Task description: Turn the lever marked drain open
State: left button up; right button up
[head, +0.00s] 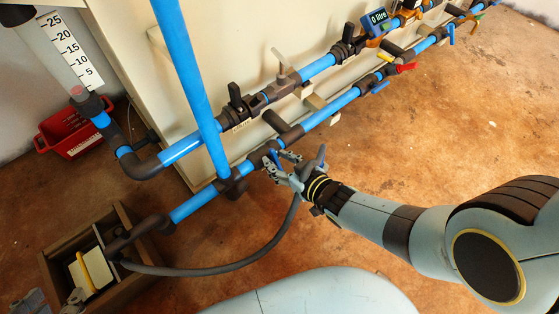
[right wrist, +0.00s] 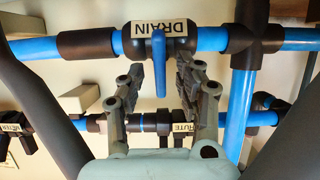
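The drain valve (right wrist: 128,36) is a dark body on a blue pipe, with a label reading DRAIN (right wrist: 174,29). Its blue lever (right wrist: 158,65) points down in the right wrist view, across the pipe. In the head view the lever (head: 276,160) shows beside the lower pipe. My right gripper (right wrist: 158,80) is open, with one finger on each side of the lever. Gaps show between lever and fingers; I see no grip. It also shows in the head view (head: 281,165). My left gripper (head: 53,301) is partly cut off at the lower left, its visible fingers apart.
A grey hose (head: 215,268) curves below my right gripper. An upright blue pipe (head: 190,80) stands left of it. Other valves with dark (head: 236,98), red (head: 405,67) and blue handles line the pipes. A wooden box (head: 50,262) and red crate (head: 70,135) are left. Floor at right is clear.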

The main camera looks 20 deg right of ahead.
grip_shut()
